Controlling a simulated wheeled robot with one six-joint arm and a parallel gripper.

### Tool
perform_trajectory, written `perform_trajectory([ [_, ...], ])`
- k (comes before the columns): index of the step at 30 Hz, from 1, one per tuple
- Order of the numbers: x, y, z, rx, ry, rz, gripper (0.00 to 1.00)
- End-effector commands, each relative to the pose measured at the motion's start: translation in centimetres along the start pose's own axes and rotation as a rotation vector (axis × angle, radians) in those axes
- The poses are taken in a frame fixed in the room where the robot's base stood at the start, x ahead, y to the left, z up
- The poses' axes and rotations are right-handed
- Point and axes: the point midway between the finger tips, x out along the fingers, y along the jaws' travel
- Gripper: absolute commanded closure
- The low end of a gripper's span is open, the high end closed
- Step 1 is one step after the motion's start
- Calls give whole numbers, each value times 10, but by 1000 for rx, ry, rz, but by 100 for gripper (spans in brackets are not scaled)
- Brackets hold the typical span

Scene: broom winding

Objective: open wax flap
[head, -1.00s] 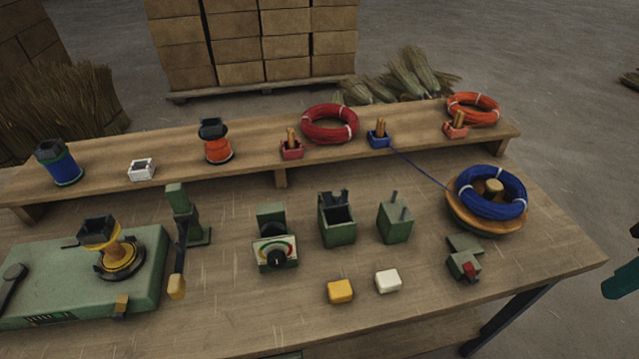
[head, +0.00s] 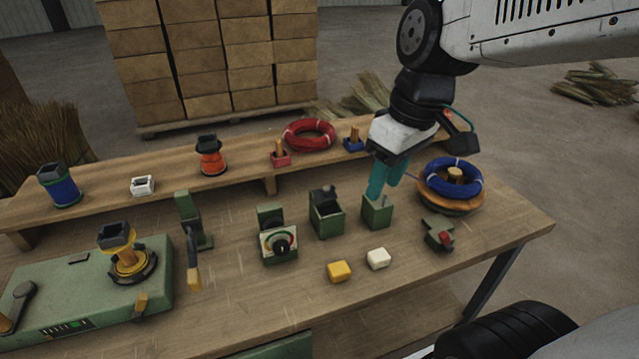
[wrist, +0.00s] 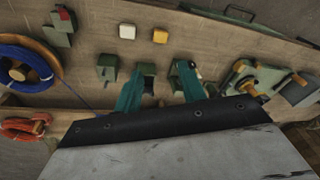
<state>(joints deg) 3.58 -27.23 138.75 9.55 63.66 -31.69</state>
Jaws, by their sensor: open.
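My gripper (head: 385,180) has two teal fingers, apart and empty.
A green dial box (head: 278,245) stands left of the open box. A yellow block (head: 339,271) and a white block (head: 378,258) lie in front. A blue coil (head: 453,178) and a red-tipped device (head: 438,235) are to the right. The raised shelf (head: 240,180) runs behind.

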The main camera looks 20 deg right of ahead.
Motion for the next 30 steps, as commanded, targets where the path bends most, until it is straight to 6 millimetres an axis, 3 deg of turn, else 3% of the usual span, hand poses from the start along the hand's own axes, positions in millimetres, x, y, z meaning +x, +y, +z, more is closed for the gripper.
perform_trajectory([
  [1, 8, 11, -22, -80, 5, -32, 59],
  [6, 38, 46, -86, -374, 78, -101, 59],
  [12, 77, 86, -136, -621, 158, -124, 59],
  [19, 100, 104, -157, -738, 197, -119, 59],
  [30, 152, 95, -164, -745, 196, -120, 59],
])
